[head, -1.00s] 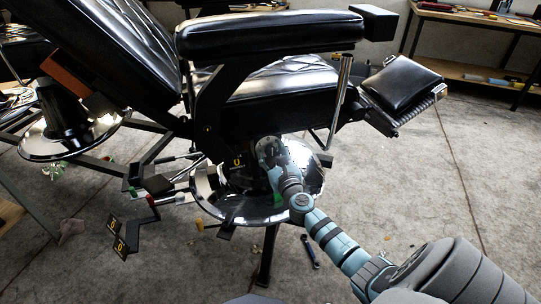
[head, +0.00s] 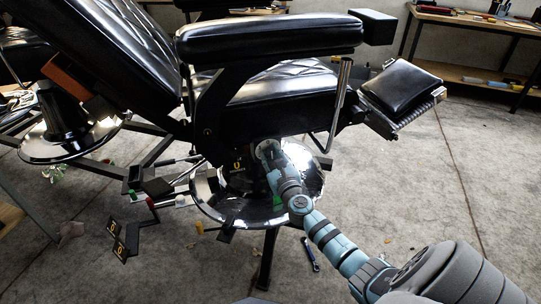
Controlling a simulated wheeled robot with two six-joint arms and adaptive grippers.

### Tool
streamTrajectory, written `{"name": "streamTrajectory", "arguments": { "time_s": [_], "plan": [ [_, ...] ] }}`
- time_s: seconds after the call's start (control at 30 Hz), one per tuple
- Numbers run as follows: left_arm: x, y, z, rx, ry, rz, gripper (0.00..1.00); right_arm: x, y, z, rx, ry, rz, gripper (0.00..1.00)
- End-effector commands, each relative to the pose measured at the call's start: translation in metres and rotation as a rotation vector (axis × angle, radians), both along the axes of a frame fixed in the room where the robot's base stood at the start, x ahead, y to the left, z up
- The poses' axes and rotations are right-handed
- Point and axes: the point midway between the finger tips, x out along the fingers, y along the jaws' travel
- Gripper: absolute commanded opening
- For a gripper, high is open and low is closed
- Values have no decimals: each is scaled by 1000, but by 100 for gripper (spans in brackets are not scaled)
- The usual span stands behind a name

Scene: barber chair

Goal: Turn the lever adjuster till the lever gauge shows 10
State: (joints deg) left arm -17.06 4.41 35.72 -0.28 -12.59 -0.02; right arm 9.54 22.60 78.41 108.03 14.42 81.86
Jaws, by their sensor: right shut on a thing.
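A black barber chair (head: 280,85) fills the middle of the head view above a round chrome base (head: 215,205). My right gripper (head: 266,150) reaches under the seat by the chair's column. It is shut on a small part there, likely the lever adjuster, which the gripper and wrist hide. A small dark gauge (head: 237,168) with a yellow digit, seemingly 0, sits just left of the gripper. Two more dark plates with yellow digits, an upper plate (head: 113,227) and a lower plate (head: 120,250), stand at the lower left. I cannot tell which is the lever gauge. My left gripper is out of view.
A lever with a red end (head: 152,204) and other bars stick out left of the base. The footrest (head: 400,86) juts out right. The floor at right is open up to a bench (head: 475,20).

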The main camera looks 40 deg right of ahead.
Motion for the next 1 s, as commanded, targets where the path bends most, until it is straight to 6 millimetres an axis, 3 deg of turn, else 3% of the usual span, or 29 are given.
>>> {"name": "streamTrajectory", "arguments": {
  "time_s": [0.27, 1.0],
  "plan": [
    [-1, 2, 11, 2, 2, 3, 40, 0, 0, 2, -167, 63, -1, 0],
    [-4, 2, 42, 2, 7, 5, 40, 0, 0, 2, -823, 303, -2, 0]
  ]
}}
